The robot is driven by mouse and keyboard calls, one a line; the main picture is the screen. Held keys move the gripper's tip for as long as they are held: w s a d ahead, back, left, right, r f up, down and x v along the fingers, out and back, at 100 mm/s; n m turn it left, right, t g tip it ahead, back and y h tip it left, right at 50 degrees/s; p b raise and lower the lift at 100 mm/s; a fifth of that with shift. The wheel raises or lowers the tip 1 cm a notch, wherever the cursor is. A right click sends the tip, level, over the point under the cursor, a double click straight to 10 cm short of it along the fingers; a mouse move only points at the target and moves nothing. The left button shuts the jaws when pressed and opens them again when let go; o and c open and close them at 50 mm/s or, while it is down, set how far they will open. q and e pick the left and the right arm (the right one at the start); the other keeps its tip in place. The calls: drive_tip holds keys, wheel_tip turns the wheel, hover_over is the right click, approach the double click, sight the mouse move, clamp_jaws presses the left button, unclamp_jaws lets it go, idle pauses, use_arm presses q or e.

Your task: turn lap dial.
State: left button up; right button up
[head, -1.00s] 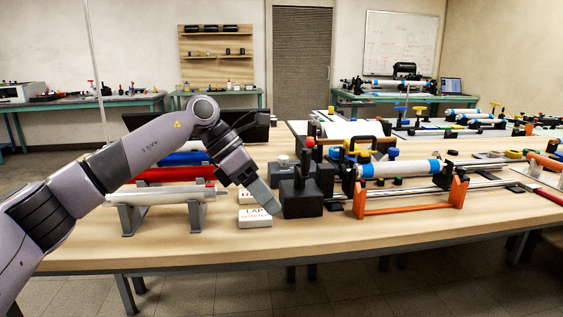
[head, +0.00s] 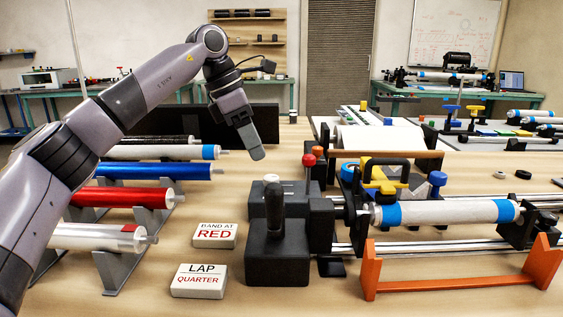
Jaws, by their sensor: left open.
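A black machine headstock block (head: 277,258) stands on the bench, with a thick black upright handle (head: 275,210) at its front. A white card (head: 199,281) in front reads "LAP QUARTER". My left gripper (head: 255,153) is open and empty, pointing down above and behind the knob, apart from it in the picture. My right gripper is not in view.
A red-ball lever (head: 309,160) rises beside the knob. Coloured rolls on stands, including a red one (head: 120,197), lie left. A white tube with blue bands (head: 447,212) and an orange stand (head: 460,284) are right.

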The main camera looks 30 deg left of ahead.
sight(271, 177)
use_arm(q)
drive_tip(key=b+x, duration=0.1)
drive_tip(key=x, duration=0.5)
drive_tip(key=shift+d+f+b, duration=0.15)
drive_tip(key=shift+b, duration=0.15)
drive_tip(key=shift+f, duration=0.2)
drive_tip(key=shift+w+d, duration=0.1)
drive_tip(key=c, duration=1)
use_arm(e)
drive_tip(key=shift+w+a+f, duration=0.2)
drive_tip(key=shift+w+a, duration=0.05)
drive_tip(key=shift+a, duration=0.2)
